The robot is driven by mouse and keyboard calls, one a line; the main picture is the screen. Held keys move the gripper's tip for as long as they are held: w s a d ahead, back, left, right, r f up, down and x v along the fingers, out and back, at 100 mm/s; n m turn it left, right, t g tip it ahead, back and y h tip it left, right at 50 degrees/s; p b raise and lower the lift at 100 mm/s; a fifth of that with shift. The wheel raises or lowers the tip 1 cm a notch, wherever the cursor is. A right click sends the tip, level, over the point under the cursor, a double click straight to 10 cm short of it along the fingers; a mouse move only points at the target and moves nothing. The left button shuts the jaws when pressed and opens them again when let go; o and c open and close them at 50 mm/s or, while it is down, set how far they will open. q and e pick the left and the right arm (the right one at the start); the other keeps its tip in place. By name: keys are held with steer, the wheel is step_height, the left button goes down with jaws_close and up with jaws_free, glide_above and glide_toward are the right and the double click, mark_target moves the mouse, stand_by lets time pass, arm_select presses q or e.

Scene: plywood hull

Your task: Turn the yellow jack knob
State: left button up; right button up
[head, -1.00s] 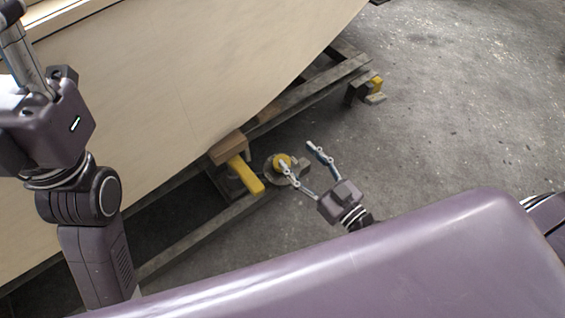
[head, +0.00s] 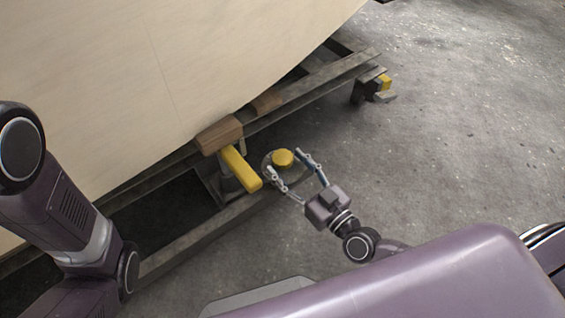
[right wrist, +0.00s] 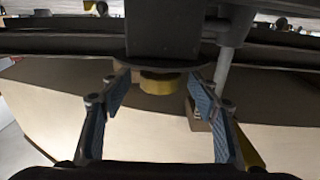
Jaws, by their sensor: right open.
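The yellow jack knob (head: 283,156) is a short round knob beside the cradle under the hull. My right gripper (head: 285,161) is open, with one finger on either side of the knob in the head view. In the right wrist view, the knob (right wrist: 162,84) lies between the blue-padded fingertips, with a visible gap on each side. A dark round disc or plate shows around the knob, partly hidden by the fingers. My left arm shows at the left edge of the head view, but its gripper is out of the picture.
A yellow bar (head: 241,168) under a wooden block (head: 219,134) stands just left of the knob. The plywood hull (head: 150,70) rests above a dark metal cradle (head: 315,86). The concrete floor (head: 470,130) to the right is clear.

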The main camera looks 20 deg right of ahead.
steer(key=shift+b+x, duration=0.3)
steer(key=shift+x, duration=1.1)
steer(key=c, duration=1.2)
